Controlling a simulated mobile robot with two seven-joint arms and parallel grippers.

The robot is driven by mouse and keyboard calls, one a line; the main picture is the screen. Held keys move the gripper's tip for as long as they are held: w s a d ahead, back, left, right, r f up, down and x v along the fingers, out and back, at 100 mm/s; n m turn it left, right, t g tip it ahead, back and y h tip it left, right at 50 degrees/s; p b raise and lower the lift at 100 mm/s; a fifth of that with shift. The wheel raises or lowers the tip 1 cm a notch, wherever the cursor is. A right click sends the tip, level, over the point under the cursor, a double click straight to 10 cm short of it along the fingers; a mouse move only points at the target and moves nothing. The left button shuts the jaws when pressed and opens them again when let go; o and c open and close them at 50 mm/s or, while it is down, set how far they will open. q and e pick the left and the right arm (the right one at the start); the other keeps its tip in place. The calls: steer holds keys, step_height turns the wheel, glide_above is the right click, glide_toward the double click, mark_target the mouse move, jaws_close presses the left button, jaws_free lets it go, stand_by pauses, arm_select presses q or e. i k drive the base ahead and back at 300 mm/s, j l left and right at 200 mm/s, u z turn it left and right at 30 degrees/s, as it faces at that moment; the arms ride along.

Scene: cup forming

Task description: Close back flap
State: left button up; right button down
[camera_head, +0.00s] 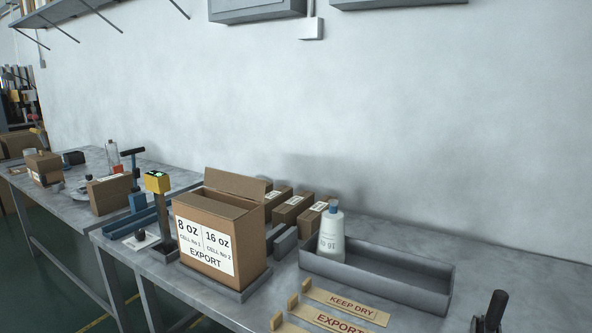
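A brown carton (238,274) with a white label reading "8 oz", "16 oz" and "EXPORT" stands upright on the bench. Its back flap (236,183) stands up, leaning slightly back, above the rear edge. A nearer top panel (212,206) looks folded down over the opening, with a strip of darker interior or shadow behind it. The carton rests on a low grey tray (257,284). Neither of my grippers is in view.
Small brown boxes (291,207) stand behind the carton. A white bottle (331,236) stands at the left end of a grey open bin (400,286). A yellow-topped post (158,184) is left of the carton. "KEEP DRY" (346,304) and "EXPORT" plates lie in front.

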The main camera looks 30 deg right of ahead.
mark_target(245, 186)
steer(key=k+l+z, duration=0.1)
steer(key=z, duration=0.3)
steer(key=i+j+z, duration=0.25)
steer(key=j, duration=0.3)
steer(key=i+j+z, duration=0.25)
steer(key=j, duration=0.4)
steer(key=i, duration=0.1)
